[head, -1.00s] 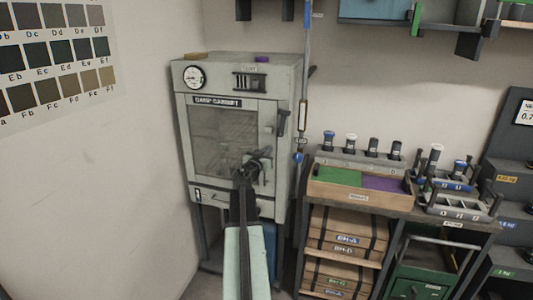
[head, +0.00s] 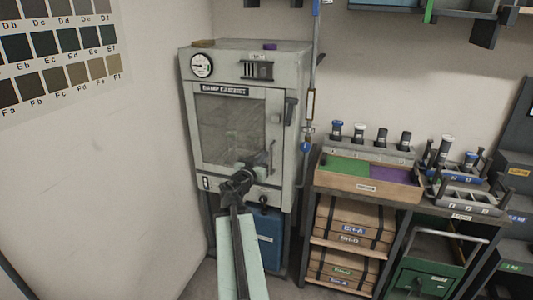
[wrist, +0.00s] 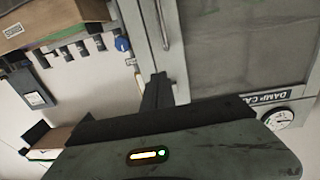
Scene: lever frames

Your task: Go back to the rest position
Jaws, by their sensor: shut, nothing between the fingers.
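My gripper (head: 240,177) is shut and empty. In the head view it is in front of the lower part of the damp cabinet (head: 187,130), at the end of my pale green arm. The cabinet is grey, with a windowed door that looks closed and a dark handle (head: 289,111) at its right edge. In the wrist view the dark fingers (wrist: 157,92) point toward the cabinet door's edge, with a long metal handle (wrist: 162,25) beyond them. I cannot tell from these frames how far the fingers are from the door.
A shelf unit (head: 320,194) with wooden boxes, a tray and bottles stands right of the cabinet. A blue container (head: 265,235) is beneath the cabinet. A wall shelf (head: 385,4) hangs above.

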